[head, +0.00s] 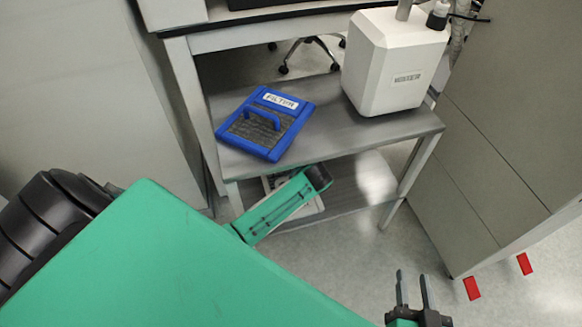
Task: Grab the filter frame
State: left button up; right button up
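The filter frame (266,123) is a flat blue frame with a grey mesh middle, a blue handle across it and a white label reading "FILTER". It lies flat on the left part of the grey top shelf of a small metal table (330,135). My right gripper (413,290) is at the bottom right, in front of and below the table, well away from the filter frame. Its two dark fingers point up with a gap between them, and nothing is held. My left gripper's fingers do not show.
A white box-shaped device (392,65) stands on the right of the table top. A tray (290,207) sits on the lower shelf, partly hidden by a green arm link of mine. A grey cabinet (510,130) borders the right. Open floor lies in front of the table.

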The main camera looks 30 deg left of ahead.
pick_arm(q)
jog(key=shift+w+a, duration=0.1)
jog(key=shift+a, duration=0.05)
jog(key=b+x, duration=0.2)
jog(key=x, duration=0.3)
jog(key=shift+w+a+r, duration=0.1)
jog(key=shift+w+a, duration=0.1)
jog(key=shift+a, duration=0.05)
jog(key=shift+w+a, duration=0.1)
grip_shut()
pick_arm(e)
jog(key=w+d+r+t, duration=0.3)
jog(key=r+t, duration=0.3)
jog(key=r, duration=0.4)
jog(key=shift+w+r+t, duration=0.15)
jog(key=shift+r+t, duration=0.1)
jog(key=shift+t, duration=0.05)
